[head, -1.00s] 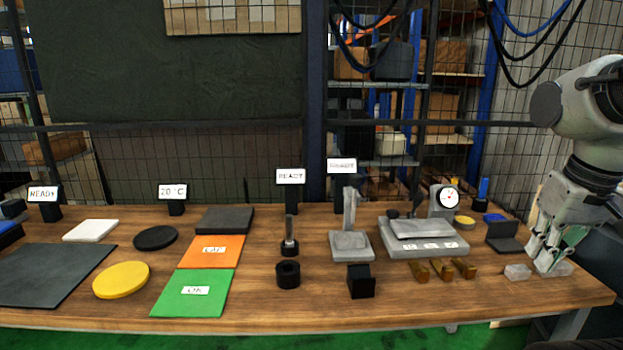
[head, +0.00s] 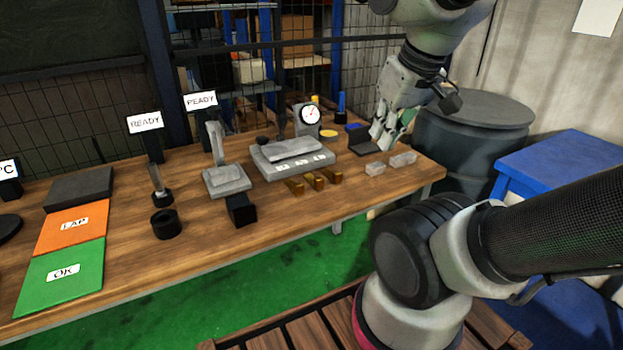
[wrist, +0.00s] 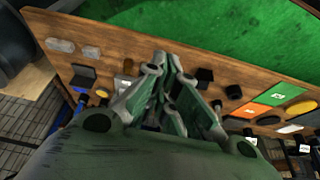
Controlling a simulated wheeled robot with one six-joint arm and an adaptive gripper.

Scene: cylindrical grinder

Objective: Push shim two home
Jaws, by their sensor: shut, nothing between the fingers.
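Three brass shims stick out in a row from the front of a grey block fixture (head: 270,166) in the head view. The middle shim (head: 314,181) sits between the left shim (head: 294,187) and the right shim (head: 334,176). The fixture's front labels are too small to read, so I cannot tell the numbering. How deep each shim sits is unclear. My gripper (head: 384,140) is shut and empty, above the table's right end, right of the fixture and apart from the shims. In the wrist view my gripper (wrist: 168,62) fills the middle and partly hides the table.
Two clear blocks (head: 375,168) lie near the table's right end, beside a dark angled block (head: 366,147). A dial gauge (head: 309,114) stands behind the fixture. A black block (head: 240,209) sits to its left. A dark drum (head: 474,135) stands beyond the table.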

